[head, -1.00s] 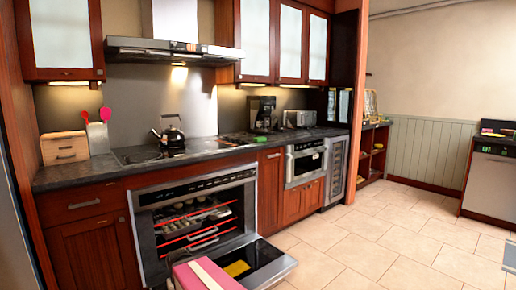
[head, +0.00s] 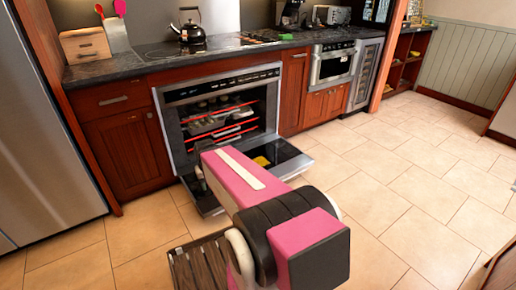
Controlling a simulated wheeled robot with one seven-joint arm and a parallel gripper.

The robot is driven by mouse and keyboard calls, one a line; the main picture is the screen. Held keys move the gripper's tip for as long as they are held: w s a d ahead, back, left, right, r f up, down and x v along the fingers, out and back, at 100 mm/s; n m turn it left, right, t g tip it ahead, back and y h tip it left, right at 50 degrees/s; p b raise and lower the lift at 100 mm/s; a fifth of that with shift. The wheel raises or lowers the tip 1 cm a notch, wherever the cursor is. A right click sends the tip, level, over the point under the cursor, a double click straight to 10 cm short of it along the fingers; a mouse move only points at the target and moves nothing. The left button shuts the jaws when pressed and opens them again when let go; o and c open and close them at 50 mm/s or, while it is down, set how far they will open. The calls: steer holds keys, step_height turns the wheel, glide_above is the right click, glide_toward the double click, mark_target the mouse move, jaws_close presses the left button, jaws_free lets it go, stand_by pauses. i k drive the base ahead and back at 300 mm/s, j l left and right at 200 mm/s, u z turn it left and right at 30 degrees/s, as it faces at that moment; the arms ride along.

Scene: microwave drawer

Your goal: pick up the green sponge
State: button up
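A small yellow item (head: 262,161) lies on the lowered oven door (head: 288,163), just past my pink and white arm. It looks yellow rather than green, and I cannot tell whether it is the sponge. I cannot make out a clear green sponge elsewhere. My arm reaches across the lower middle of the picture toward the oven and covers part of its door. My gripper's fingers do not show.
The oven (head: 222,115) stands open, with racks and trays inside. A black kettle (head: 190,34) stands on the cooktop, and a wooden box (head: 85,45) sits on the counter at left. A fridge (head: 45,130) is at far left. The tiled floor (head: 400,190) at right is clear.

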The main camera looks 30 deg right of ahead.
mark_target(283, 37)
steer(key=i+l, duration=0.15)
steer(key=l, duration=1.25)
steer(key=i+l+u, duration=0.15)
steer(key=l, duration=1.25)
steer(key=i+l, duration=0.15)
steer(key=l, duration=1.25)
steer(key=i+l+u, duration=0.15)
steer(key=l, duration=1.3)
steer(key=k, duration=0.05)
